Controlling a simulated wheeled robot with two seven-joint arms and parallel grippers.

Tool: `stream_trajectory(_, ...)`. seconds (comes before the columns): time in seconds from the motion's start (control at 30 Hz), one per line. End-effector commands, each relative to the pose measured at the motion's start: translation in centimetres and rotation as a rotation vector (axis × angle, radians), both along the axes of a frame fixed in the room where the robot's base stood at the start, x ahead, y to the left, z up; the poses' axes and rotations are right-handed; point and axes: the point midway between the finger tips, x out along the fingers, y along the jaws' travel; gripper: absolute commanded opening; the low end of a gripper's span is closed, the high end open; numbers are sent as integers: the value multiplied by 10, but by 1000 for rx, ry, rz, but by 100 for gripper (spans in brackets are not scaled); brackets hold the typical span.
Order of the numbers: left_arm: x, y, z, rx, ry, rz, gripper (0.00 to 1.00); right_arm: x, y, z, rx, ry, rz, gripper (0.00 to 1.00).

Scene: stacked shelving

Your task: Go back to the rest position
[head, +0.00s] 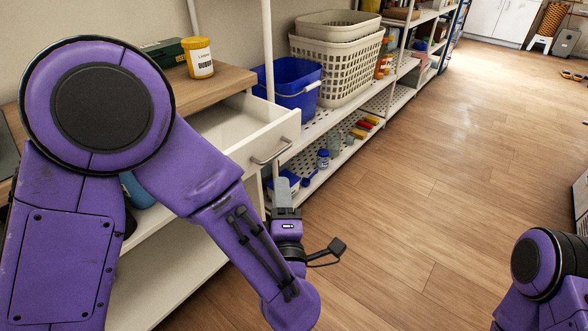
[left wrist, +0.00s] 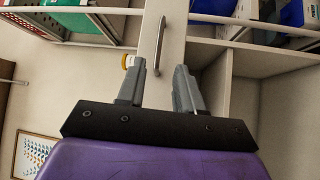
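My left gripper (head: 283,192) hangs in front of the shelving, just below and beside the metal handle (head: 271,152) of a white drawer. The drawer (head: 258,130) is pulled out from under a wooden top, and its visible inside looks empty. In the left wrist view my left gripper (left wrist: 158,82) has its two grey fingers apart with nothing held between them. The handle (left wrist: 160,45) shows beyond the fingertips and appears apart from them. My right arm shows only as purple links at the lower right of the head view; its gripper is out of sight.
A yellow jar (head: 198,57) stands on the wooden top (head: 209,88). A blue bin (head: 291,82) and a white basket (head: 336,67) stand on the shelf to the right. Small bottles and tools lie on the lower shelf.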

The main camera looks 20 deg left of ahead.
Motion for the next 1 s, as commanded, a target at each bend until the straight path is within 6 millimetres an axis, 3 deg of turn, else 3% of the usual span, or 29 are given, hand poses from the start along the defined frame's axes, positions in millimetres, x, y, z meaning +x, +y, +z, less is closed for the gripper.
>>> stream_trajectory(0.13,1,-2,-1,14,11,-10,36,0,0,0,0,0,0,43)
stream_trajectory(0.27,13,-24,-16,163,129,-142,36,0,0,0,0,0,0,43)
stream_trajectory(0.33,22,-20,-55,328,296,-230,36,0,0,0,0,0,0,43)
stream_trajectory(0.43,10,6,-144,516,611,-346,36,0,0,0,0,0,0,43)
stream_trajectory(0.5,-13,28,-198,595,804,-412,36,0,0,0,0,0,0,43)
stream_trajectory(0.6,-56,61,-261,663,1046,-489,36,0,0,0,0,0,0,43)
stream_trajectory(0.7,-102,90,-304,695,1236,-541,36,0,0,0,0,0,0,43)
stream_trajectory(0.9,-186,142,-353,705,1507,-558,36,0,0,0,0,0,0,43)
stream_trajectory(1.0,-231,157,-369,694,1617,-571,36,0,0,0,0,0,0,43)
